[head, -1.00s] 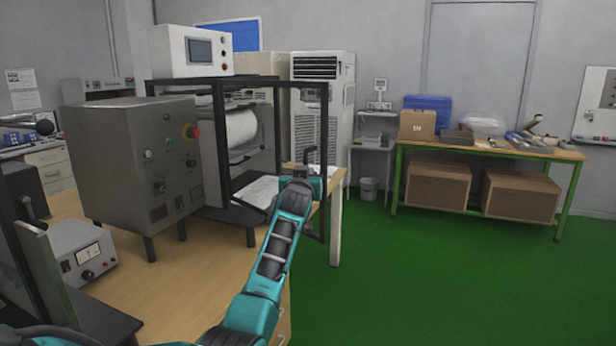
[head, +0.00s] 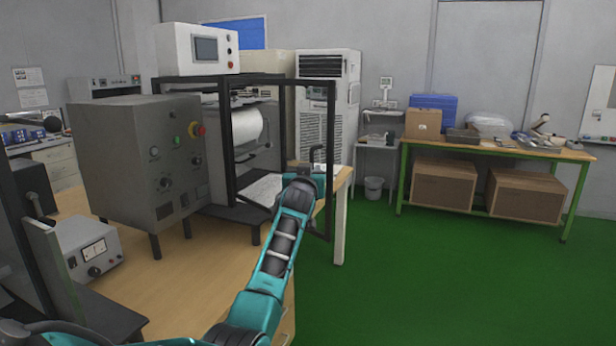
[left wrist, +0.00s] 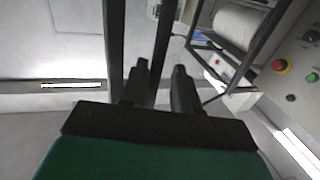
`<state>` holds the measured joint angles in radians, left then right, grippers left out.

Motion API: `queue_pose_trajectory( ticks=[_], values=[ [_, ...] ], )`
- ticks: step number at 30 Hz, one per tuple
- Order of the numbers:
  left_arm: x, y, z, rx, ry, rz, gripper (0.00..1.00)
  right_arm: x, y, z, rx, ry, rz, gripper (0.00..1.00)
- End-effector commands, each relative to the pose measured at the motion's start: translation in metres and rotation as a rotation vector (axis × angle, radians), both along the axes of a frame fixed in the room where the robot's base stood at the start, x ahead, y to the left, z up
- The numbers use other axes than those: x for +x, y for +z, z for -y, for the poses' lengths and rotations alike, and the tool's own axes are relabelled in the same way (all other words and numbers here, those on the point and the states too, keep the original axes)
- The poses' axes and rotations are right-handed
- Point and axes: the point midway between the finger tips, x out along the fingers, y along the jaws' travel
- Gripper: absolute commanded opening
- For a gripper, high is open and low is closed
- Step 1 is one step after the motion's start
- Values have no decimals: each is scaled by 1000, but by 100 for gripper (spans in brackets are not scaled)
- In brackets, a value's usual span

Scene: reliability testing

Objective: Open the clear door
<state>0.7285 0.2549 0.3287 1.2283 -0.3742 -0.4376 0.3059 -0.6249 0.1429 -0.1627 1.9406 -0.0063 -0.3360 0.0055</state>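The clear door (head: 284,79) is a see-through panel in a black frame on the front of the machine with the paper roll. It stands swung out from the machine, its right edge over the table's edge. My left gripper (head: 317,158) is at the lower right part of the door frame, at the end of the teal arm. In the left wrist view my left gripper (left wrist: 160,85) has its fingers apart, with a black frame bar (left wrist: 163,40) running between or just behind them. Contact cannot be told. My right gripper is not in view.
A grey control box (head: 135,155) with a red button stands left of the door on the wooden table (head: 190,275). A small meter unit (head: 88,247) is nearer. Green floor (head: 400,290) lies free to the right, before a green-legged bench (head: 490,147).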

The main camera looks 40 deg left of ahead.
Motion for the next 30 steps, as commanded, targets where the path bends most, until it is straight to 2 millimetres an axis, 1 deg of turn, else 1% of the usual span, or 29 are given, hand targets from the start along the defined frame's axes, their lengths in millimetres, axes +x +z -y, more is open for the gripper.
queue_pose_trajectory(
  ticks=[5, 8, 24, 30],
  values=[
    [-8, 0, 6, 1, -1, 1, 29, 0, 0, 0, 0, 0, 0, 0],
    [-18, -1, 13, -1, -2, 1, 29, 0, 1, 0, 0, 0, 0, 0],
    [-90, -2, 57, -1, 0, 0, 29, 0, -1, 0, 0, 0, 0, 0],
    [-105, -1, 67, -1, 0, 0, 29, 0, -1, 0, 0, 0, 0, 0]
  ],
)
